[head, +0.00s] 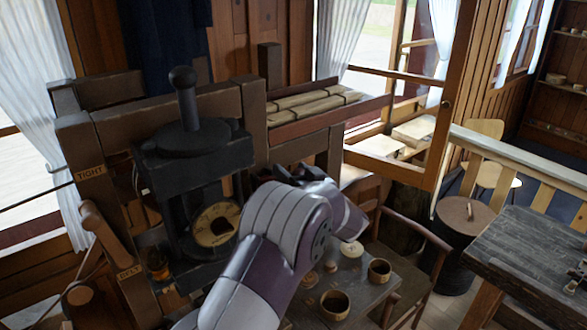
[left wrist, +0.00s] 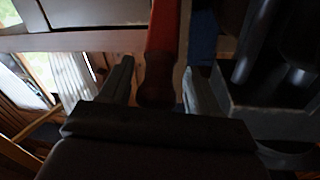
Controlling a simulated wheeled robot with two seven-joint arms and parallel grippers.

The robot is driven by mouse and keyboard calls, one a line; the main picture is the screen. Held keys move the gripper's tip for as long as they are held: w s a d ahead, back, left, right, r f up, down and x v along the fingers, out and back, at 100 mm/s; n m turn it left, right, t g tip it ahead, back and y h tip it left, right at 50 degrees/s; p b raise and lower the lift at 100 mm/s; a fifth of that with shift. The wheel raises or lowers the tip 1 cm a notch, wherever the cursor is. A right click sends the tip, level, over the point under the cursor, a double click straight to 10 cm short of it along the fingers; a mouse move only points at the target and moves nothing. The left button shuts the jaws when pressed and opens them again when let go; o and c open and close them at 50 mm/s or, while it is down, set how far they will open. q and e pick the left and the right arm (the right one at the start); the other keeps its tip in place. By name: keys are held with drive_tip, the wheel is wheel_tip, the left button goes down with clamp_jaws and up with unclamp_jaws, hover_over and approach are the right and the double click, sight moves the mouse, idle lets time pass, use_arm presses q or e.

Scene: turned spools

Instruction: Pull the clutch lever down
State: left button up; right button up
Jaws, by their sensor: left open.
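In the left wrist view, a red bar with a rounded, darker end (left wrist: 156,82) stands between the fingers of my left gripper (left wrist: 158,68). It looks like the clutch lever, but no label shows on it. The fingers are open, one on each side, with gaps visible; I cannot tell the depth between them and the bar. In the head view my left gripper (head: 298,173) is a dark shape right of the black machine, mostly hidden behind my own forearm and wrist. I cannot make out the red bar there. My right gripper is not in view.
A black machine (head: 190,150) with a ball-topped upright and a round dial (head: 215,224) stands left of my arm. Wooden beams carry "TIGHT" (head: 91,172) and "BELT" labels. Small wooden cups (head: 335,304) stand on a low table, beside a chair (head: 432,262). A grey table (head: 530,250) is at right.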

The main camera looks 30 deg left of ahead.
use_arm(q)
drive_tip(key=shift+d, duration=0.1)
drive_tip(key=shift+w, duration=0.15)
drive_tip(key=c, duration=0.3)
clamp_jaws()
wheel_tip(320, 180, down, 8)
drive_tip(key=s+d+t+y+b, duration=0.1)
drive_tip(key=y+b, duration=0.3)
drive_tip(key=b, duration=1.1)
drive_tip(key=shift+s+d+f+m+t, duration=0.15)
drive_tip(key=shift+d+f+m+t, duration=0.2)
drive_tip(key=shift+d+t, duration=0.45)
drive_tip(key=shift+d, duration=0.1)
drive_tip(key=shift+o, duration=1.5)
unclamp_jaws()
drive_tip(key=shift+r, duration=0.1)
